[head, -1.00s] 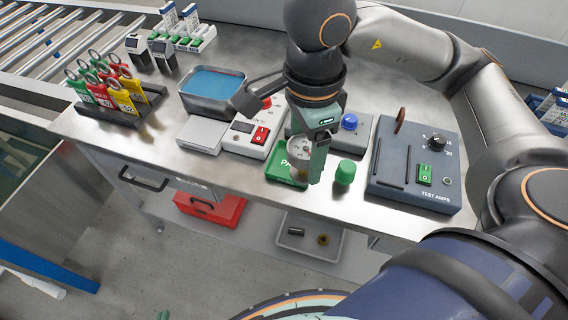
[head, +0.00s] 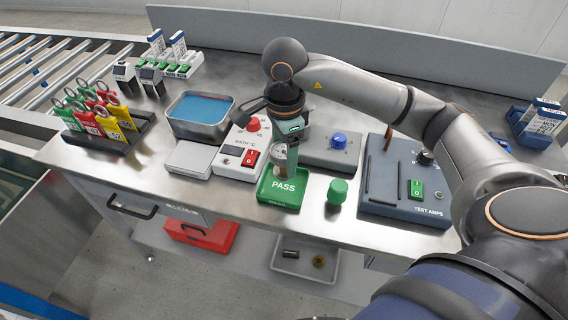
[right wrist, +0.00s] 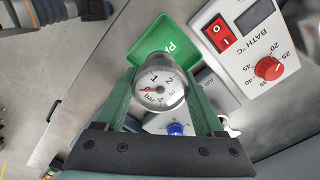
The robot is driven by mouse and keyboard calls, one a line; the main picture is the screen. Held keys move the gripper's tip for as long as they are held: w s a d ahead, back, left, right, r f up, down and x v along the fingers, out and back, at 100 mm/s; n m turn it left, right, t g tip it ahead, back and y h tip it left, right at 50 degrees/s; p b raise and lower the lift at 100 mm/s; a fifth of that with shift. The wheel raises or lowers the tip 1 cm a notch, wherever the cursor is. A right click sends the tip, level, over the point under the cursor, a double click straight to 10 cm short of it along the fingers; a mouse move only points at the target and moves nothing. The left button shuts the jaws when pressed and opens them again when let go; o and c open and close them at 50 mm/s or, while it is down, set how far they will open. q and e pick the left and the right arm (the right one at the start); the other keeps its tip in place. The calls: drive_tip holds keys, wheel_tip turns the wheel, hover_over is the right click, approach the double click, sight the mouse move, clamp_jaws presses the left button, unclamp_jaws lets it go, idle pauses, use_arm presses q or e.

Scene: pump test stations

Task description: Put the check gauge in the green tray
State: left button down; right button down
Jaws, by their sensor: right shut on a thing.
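The check gauge (right wrist: 158,86) has a round white dial with a red needle and a metal rim. In the right wrist view it sits between the two green fingers of my right gripper (right wrist: 165,100), which is shut on it. In the head view my right gripper (head: 287,158) points down at the back edge of the green tray (head: 282,188), marked PASS. The gauge shows there only in part, behind the finger. The tray's front floor looks empty. I cannot tell whether the gauge touches the tray. My left gripper is not in view.
A green knob-like cap (head: 337,191) stands just right of the tray. The white bath controller (head: 240,150) is to its left, a blue-knobbed box (head: 331,150) behind it, and the test amps box (head: 407,185) further right. A water bath (head: 200,112) stands back left.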

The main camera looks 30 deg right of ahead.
drive_tip(key=shift+w+d+f, duration=0.1)
drive_tip(key=shift+w+f, duration=0.1)
drive_tip(key=shift+f, duration=0.05)
drive_tip(key=shift+w+d+f, duration=0.1)
drive_tip(key=shift+w+f, duration=0.05)
drive_tip(key=shift+f, duration=1.55)
drive_tip(key=shift+f, duration=0.2)
unclamp_jaws()
drive_tip(key=shift+r, duration=0.1)
wheel_tip(320, 180, up, 12)
drive_tip(key=shift+r+p, duration=0.1)
drive_tip(key=shift+p, duration=0.4)
